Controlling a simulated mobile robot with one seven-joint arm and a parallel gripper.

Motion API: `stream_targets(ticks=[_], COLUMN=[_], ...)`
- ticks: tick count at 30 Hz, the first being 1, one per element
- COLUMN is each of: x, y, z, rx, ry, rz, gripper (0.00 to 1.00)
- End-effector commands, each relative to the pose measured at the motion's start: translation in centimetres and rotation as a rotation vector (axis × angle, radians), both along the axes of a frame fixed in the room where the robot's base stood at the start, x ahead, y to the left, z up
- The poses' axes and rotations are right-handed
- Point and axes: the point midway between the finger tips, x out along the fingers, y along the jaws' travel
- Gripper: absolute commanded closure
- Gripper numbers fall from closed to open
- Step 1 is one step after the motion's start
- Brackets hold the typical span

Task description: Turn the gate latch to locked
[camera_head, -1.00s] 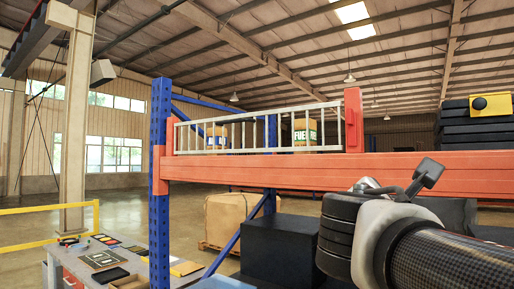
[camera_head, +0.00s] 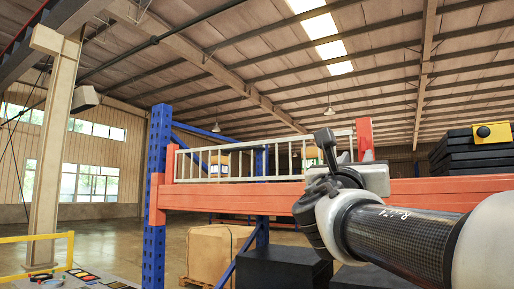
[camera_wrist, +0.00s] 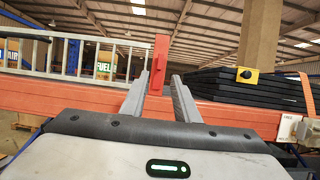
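A pale metal barred gate (camera_head: 250,161) stands along the top of an orange beam; it also shows in the wrist view (camera_wrist: 72,58). At its right end is an upright orange post (camera_head: 364,132), seen in the wrist view too (camera_wrist: 160,50). A small red-orange piece on the post's face (camera_wrist: 156,64) looks like the latch; its exact position is hard to read. My gripper (camera_wrist: 161,77) is open and empty. In the wrist view its fingers point toward the post, one on each side of it; contact is not visible. In the head view my arm hides part of the beam.
The orange beam (camera_head: 230,197) runs across below the gate, joined to a blue upright (camera_head: 157,190). Black stacked cases (camera_head: 465,152) with a yellow plate and dark knob (camera_head: 491,133) sit to the right. A wrapped crate (camera_head: 215,250) stands on the floor behind.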

Motion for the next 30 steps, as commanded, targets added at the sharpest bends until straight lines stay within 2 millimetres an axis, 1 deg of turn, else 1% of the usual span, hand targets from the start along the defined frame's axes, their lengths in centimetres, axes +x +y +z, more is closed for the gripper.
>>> stream_targets(ticks=[1,6,12,15,21,30], x=[1.0,3.9,7.0,8.2,9.5,9.8], y=[-0.7,-2.6,-4.8,-5.6,-6.5,-6.7], z=[0.6,2.1,3.6,4.2,4.8,4.8], rx=[0.001,0.0,0.001,0.002,0.002,0.002], ry=[0.002,0.002,0.002,0.001,0.0,0.0], rz=[-0.004,-0.003,-0.003,-0.002,-0.001,-0.001], gripper=[0.72,0.72,0.72,0.72,0.72,0.72])
